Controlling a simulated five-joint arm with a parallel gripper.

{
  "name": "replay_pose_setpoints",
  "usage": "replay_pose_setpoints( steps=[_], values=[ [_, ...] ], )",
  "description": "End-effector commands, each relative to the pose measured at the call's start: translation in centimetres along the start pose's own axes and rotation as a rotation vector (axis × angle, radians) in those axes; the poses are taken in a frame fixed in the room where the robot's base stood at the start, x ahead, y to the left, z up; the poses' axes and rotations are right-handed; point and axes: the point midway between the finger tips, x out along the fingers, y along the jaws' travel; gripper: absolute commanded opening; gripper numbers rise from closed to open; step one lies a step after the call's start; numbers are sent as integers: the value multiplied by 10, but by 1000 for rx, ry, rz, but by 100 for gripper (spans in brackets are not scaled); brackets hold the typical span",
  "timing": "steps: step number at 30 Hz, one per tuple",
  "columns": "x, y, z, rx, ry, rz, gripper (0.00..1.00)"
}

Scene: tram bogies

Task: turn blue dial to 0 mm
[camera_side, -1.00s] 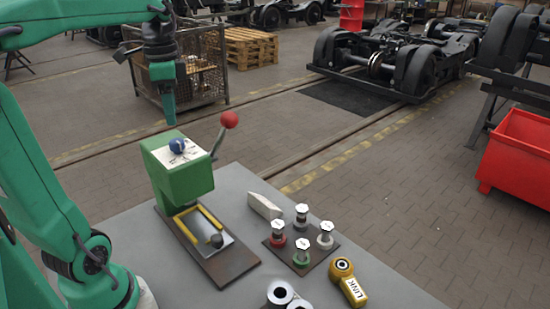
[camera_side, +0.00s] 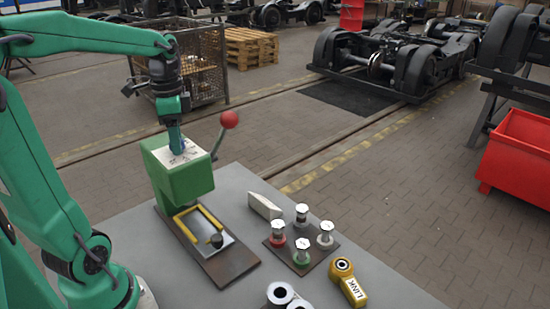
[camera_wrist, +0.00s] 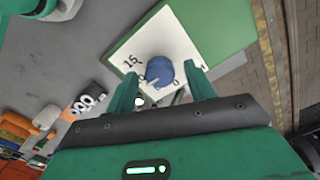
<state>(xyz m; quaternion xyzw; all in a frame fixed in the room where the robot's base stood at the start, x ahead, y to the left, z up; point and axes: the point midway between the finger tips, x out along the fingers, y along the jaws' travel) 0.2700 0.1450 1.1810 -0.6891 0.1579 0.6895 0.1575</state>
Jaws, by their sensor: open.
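The blue dial (camera_wrist: 160,70) sits on a white scale plate (camera_wrist: 166,36) on top of the green machine (camera_side: 187,188). In the wrist view the plate shows a "15" to the dial's left and a "0" at its lower right. A pale pointer at the dial's lower left faces away from the "0", towards a partly hidden mark. My gripper (camera_wrist: 163,72) is open, with one finger on each side of the dial; I cannot tell whether they touch it. In the side view my gripper (camera_side: 177,145) hides most of the dial.
A lever with a red ball (camera_side: 229,119) rises close to the right of my gripper. On the grey table stand a plate with several capped posts (camera_side: 302,256), a pale wedge (camera_side: 264,206) and a yellow link (camera_side: 348,281). A wire crate (camera_side: 200,70) is behind.

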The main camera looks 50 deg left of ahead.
Motion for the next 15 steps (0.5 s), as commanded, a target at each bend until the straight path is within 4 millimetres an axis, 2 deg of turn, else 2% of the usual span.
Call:
replay_pose_setpoints(
  steps=[11,15],
  values=[
    [5,0,0,0,0,0,54],
    [5,0,0,0,0,-1,28]
  ],
)
